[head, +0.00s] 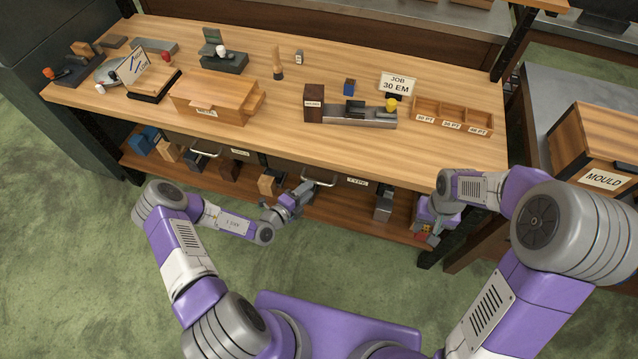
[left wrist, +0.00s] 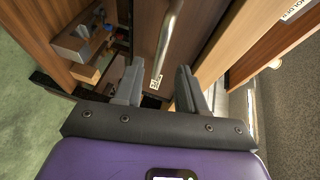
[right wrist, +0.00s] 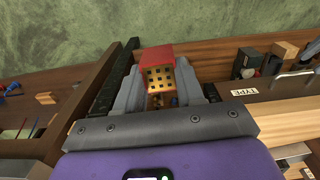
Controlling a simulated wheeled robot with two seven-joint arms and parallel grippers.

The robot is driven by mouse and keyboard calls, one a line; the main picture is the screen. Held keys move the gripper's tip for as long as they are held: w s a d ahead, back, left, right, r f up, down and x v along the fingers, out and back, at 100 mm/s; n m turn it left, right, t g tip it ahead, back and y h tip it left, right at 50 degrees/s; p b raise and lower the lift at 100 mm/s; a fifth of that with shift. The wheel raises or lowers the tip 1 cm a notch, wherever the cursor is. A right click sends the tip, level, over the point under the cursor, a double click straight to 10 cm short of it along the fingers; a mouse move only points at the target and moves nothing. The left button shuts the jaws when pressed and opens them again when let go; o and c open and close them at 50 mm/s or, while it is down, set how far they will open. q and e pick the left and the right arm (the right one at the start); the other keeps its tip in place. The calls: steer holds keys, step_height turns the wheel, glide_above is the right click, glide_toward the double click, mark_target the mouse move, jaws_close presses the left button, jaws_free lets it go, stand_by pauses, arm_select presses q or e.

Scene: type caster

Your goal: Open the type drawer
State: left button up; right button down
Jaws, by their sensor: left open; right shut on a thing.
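The type drawer front, with a TYPE label (head: 357,182), is under the bench top and looks shut. Its bar handle (head: 318,182) is left of the label. My left gripper (head: 305,190) is open beside the handle; in the left wrist view the bar handle (left wrist: 171,40) runs down toward the gap between the fingers (left wrist: 158,88). I cannot tell whether they touch it. My right gripper (head: 428,232) is low at the bench's right end. It is shut on a red block with a yellow dotted face (right wrist: 159,72). The TYPE label (right wrist: 245,92) also shows in the right wrist view.
A second drawer handle (head: 205,153) is further left. A lower shelf (head: 345,216) holds several blocks and tools under the drawers. A dark bench leg (head: 450,240) stands by my right gripper. The bench top (head: 300,130) carries a wooden case (head: 215,95) and a three-part tray (head: 452,112).

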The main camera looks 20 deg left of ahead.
mark_target(316, 183)
arm_select(q)
steer(key=b+x, duration=0.1)
steer(key=x, duration=0.4)
steer(key=shift+w+d+f, duration=0.1)
steer(key=shift+w+d, duration=0.1)
steer(key=shift+w, duration=0.15)
steer(key=shift+c, duration=0.4)
jaws_close()
